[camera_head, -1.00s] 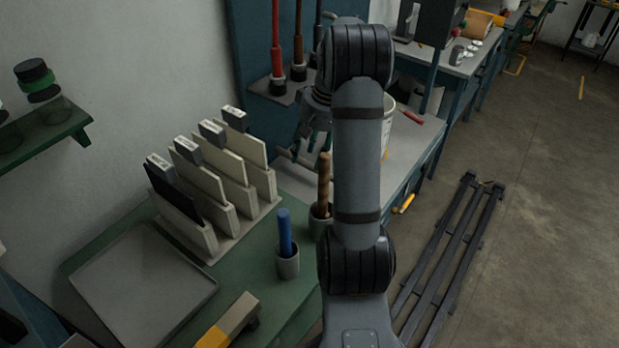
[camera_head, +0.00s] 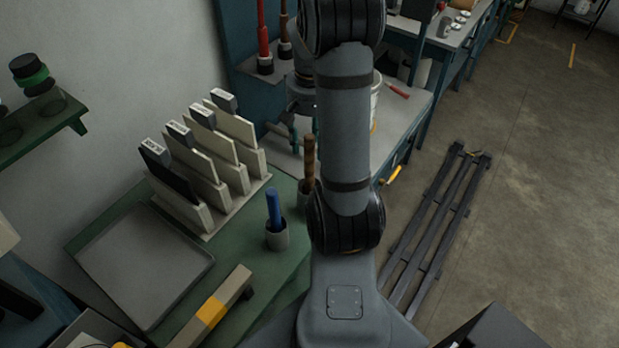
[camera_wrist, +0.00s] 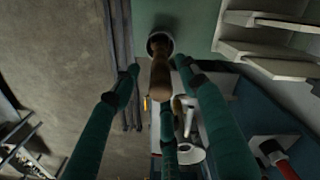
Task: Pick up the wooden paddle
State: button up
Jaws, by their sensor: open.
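The wooden paddle (camera_head: 309,160) shows as a brown handle standing upright in a small dark cup (camera_head: 303,197) on the green bench, partly hidden by my arm in the head view. Its lower end is inside the cup. In the wrist view the paddle (camera_wrist: 160,78) points towards the camera, with the cup (camera_wrist: 160,42) beyond it. My gripper (camera_wrist: 157,72) is open, its green fingers spread on both sides of the handle in that view. In the head view my gripper (camera_head: 303,140) is just above and behind the handle, partly hidden; contact cannot be told.
A blue handle (camera_head: 273,207) stands in a grey cup (camera_head: 277,237) close by on the left. A rack of upright plates (camera_head: 212,165) and a shallow tray (camera_head: 145,262) are farther left. A grey table (camera_head: 418,103) lies behind, and a slatted black frame (camera_head: 440,225) on the floor.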

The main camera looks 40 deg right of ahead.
aim_at(309, 154)
notch_tip(309, 154, down, 4)
jog(key=shift+f+p, duration=0.1)
jog(key=shift+p, duration=0.2)
jog(key=shift+a, duration=0.1)
jog(key=shift+c, duration=0.6)
grip_shut()
